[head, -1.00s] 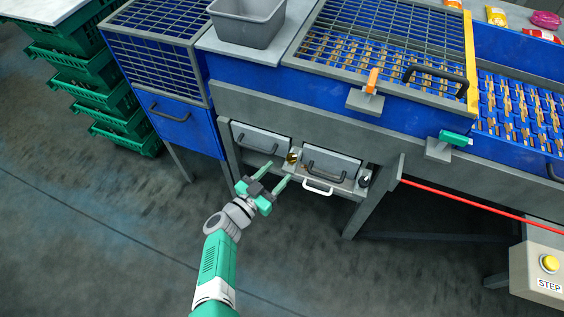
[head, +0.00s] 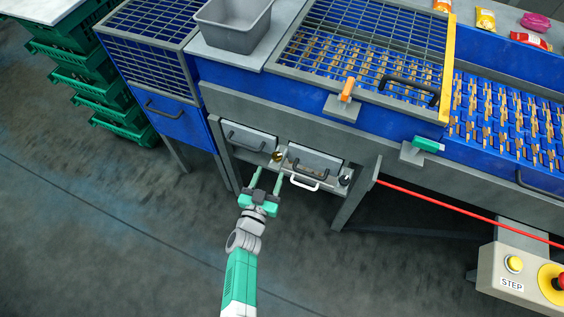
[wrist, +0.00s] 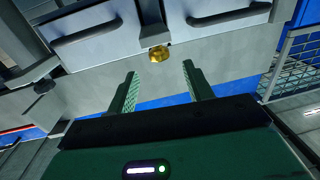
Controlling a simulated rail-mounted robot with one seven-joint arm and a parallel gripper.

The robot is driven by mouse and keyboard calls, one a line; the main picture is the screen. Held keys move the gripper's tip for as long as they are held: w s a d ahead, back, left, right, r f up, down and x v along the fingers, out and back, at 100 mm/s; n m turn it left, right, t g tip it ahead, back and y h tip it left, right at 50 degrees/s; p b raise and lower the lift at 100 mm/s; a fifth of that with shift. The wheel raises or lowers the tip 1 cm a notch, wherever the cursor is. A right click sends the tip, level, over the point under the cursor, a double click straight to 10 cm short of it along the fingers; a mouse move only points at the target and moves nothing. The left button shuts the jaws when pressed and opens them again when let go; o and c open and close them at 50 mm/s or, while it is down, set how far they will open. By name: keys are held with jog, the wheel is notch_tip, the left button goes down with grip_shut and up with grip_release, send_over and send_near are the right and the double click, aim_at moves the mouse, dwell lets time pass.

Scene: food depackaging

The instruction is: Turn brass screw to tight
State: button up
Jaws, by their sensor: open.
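The brass screw (head: 277,156) is a small gold knob on the grey machine front, between two drawer-like grey panels. In the wrist view the brass screw (wrist: 159,54) sits under a dark bracket, just beyond the fingertips and roughly centred between them. My gripper (head: 270,171) is open and empty, its two green fingers pointing at the machine front. In the wrist view my gripper (wrist: 159,72) shows a wide gap between its fingers, and neither finger appears to touch the screw. The screw's thread is hidden.
The left panel (head: 248,137) and right panel (head: 314,158) have dark handles flanking the screw. A white handle (head: 303,184) juts out below on the right. A red bar (head: 460,208) and a button box (head: 510,264) are farther right. Open floor lies in front.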

aim_at(273, 160)
jog(key=b+x, duration=0.1)
jog(key=x, duration=0.1)
jog(key=b+x, duration=0.1)
jog(key=x, duration=0.2)
jog(key=shift+f+b, duration=0.25)
jog(key=shift+b, duration=0.05)
jog(key=shift+w+d+r, duration=0.15)
jog(key=shift+w+r, duration=0.1)
jog(key=shift+w, duration=0.05)
jog(key=c, duration=1)
jog(key=shift+w+a+f+m+g+h+b, duration=0.15)
jog(key=shift+m+g+h+b, duration=0.1)
jog(key=shift+m+h+b, duration=0.25)
jog(key=shift+a+f+m+g+h+b, duration=0.15)
jog(key=shift+m+g+h+b, duration=0.15)
jog(key=shift+h, duration=0.4)
jog(key=shift+o, duration=0.2)
jog(key=shift+a+f+m+g+h+b, duration=0.1)
jog(key=shift+m+g+h+b, duration=0.45)
jog(key=shift+h+b, duration=0.35)
jog(key=shift+m+g+h+b, duration=0.6)
jog(key=shift+m+h+b, duration=0.15)
jog(key=shift+h+b, duration=0.2)
jog(key=shift+r, duration=0.4)
